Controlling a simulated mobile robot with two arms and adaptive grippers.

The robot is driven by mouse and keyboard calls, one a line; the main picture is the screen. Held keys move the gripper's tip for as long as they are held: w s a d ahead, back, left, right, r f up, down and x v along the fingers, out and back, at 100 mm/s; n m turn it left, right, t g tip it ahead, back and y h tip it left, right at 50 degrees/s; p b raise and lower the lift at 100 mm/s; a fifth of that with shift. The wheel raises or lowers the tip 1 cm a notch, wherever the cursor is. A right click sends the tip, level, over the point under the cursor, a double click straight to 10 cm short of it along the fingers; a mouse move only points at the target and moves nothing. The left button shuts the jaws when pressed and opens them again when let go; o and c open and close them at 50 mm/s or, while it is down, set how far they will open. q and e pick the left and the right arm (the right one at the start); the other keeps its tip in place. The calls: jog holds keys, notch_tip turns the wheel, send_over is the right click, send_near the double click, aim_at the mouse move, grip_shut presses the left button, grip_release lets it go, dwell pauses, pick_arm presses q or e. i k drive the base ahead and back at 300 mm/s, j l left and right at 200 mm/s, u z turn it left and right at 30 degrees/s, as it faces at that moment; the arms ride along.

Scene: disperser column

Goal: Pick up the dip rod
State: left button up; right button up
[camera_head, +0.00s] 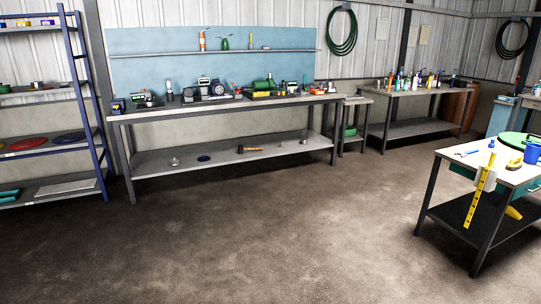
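I cannot tell how the rod is held there. Neither of my grippers is in view.
Open concrete floor (260,235) fills the foreground. The right bench also carries a green round lid (512,140) and a blue mug (532,153). A long workbench (200,109) stands along the back wall, and a blue shelf rack (88,90) stands at left.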

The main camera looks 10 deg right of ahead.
aim_at(475, 204)
jog(key=i+z, duration=0.15)
jog(key=i, duration=0.4)
jog(key=i+j+z, duration=0.15)
jog(key=i, duration=0.4)
